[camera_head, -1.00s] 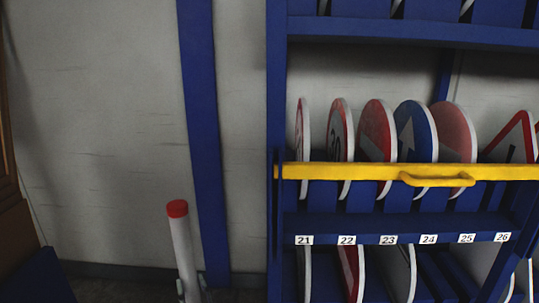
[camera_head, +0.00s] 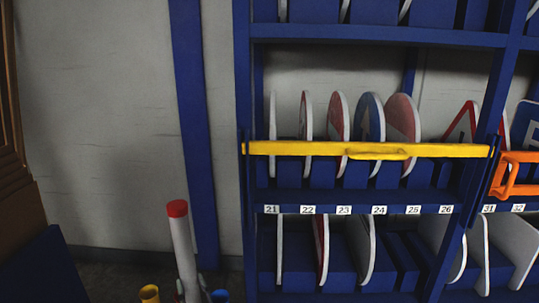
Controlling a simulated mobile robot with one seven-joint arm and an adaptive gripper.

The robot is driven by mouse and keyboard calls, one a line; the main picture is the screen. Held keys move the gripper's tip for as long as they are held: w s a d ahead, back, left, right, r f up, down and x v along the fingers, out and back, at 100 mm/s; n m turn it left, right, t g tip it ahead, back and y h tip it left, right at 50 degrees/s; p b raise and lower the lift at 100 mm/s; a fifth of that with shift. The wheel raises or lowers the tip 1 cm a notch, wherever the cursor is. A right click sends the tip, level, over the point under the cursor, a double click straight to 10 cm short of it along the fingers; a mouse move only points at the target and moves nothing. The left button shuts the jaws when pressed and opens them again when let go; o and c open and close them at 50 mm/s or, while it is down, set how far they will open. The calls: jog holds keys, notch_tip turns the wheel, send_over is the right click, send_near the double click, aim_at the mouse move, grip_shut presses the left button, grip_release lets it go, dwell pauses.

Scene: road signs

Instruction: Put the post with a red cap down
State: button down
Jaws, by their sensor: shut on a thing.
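The post with a red cap (camera_head: 183,247) is a white post with a red top, standing near upright and leaning slightly to the left at the lower left of the head view. Its lower part is cut off by the bottom edge. My gripper (camera_head: 190,289) shows only as small grey parts on both sides of the post at the bottom edge, shut on it. The post's foot and what lies under it are out of view.
A blue rack (camera_head: 243,200) of road signs with a yellow bar (camera_head: 300,149) and an orange bar (camera_head: 515,174) stands to the right. Brown furniture (camera_head: 25,225) is at the left.

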jog(key=w+d+f+n+g+y+b, duration=0.1)
jog(key=d+f+b, duration=0.1)
jog(key=d+f, duration=0.35)
jog(key=d+f+y+b, duration=0.1)
jog(key=d+f+b, duration=0.15)
jog(key=f, duration=0.65)
jog(key=w+d+f+n+g+y+b, duration=0.1)
jog(key=d+f+b, duration=0.1)
jog(key=d+f, duration=0.35)
jog(key=s+d+f+n+g+y+b, duration=0.1)
jog(key=s+d+f+g+y, duration=0.1)
jog(key=s+d+f, duration=0.2)
jog(key=s+d+f+n+g+y+b, duration=0.1)
jog(key=s+d+f, duration=0.3)
jog(key=f, duration=0.5)
jog(key=shift+s+d+f+n+g+y+b, duration=0.25)
jog(key=shift+s+f+n+g+y+b, duration=0.2)
jog(key=shift+s+b, duration=0.25)
